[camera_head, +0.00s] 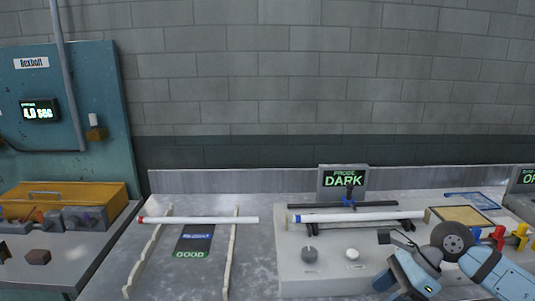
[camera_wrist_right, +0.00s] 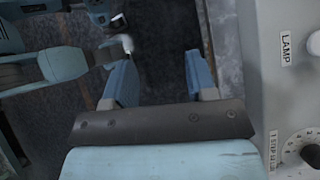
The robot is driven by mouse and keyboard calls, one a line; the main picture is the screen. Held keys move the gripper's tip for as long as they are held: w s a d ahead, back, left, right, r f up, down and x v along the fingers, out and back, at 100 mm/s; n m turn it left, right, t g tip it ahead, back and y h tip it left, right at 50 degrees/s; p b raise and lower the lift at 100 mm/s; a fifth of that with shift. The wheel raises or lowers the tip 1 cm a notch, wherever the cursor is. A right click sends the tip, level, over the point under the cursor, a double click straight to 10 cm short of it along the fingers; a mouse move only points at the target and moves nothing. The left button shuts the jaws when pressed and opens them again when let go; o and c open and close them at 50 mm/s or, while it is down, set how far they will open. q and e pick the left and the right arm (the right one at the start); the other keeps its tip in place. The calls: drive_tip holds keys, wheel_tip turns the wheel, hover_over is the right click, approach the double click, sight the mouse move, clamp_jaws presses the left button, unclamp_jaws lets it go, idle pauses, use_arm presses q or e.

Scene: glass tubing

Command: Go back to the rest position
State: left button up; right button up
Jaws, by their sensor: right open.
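My right gripper (camera_wrist_right: 160,80) is open in the right wrist view. Its two blue fingers stand apart with nothing between them, over the dark floor beside the bench edge. In the head view part of my right arm (camera_head: 482,262) shows at the lower right, in front of the bench. My left gripper cannot be made out in the head view. A white tube (camera_head: 200,220) with a red end lies across the two pale rails. A second white tube (camera_head: 355,216) lies on the dark stand below the display that reads DARK.
The pale console (camera_head: 290,262) with knobs sits under the second tube; its side (camera_wrist_right: 262,60) is right of my right gripper. A yellow-framed tray (camera_head: 462,216) and coloured clips (camera_head: 498,234) are at the right. An orange box (camera_head: 90,194) stands at the left.

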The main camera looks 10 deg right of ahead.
drive_tip(key=s+a+f+m+t+y, duration=0.1)
drive_tip(key=s+a+m+t+y, duration=0.3)
drive_tip(key=a+m+y, duration=0.75)
wheel_tip(320, 180, down, 15)
drive_tip(key=s+d+m+t+h, duration=0.2)
drive_tip(key=m+t+h, duration=1.05)
drive_tip(key=m, duration=1.65)
drive_tip(key=s+a+f+m+g+h+p, duration=0.2)
drive_tip(key=s+f+m+g+h, duration=0.2)
drive_tip(key=s+f+m+g, duration=0.45)
use_arm(q)
wheel_tip(320, 180, up, 12)
drive_tip(key=p, duration=1.1)
drive_tip(key=shift+s+a, duration=0.35)
drive_tip(key=shift+a, duration=0.1)
use_arm(e)
wheel_tip(320, 180, up, 8)
drive_tip(key=s+t, duration=0.2)
drive_tip(key=shift+s+d+r, duration=0.15)
drive_tip(key=shift+s+d, duration=0.1)
drive_tip(key=shift+d, duration=0.1)
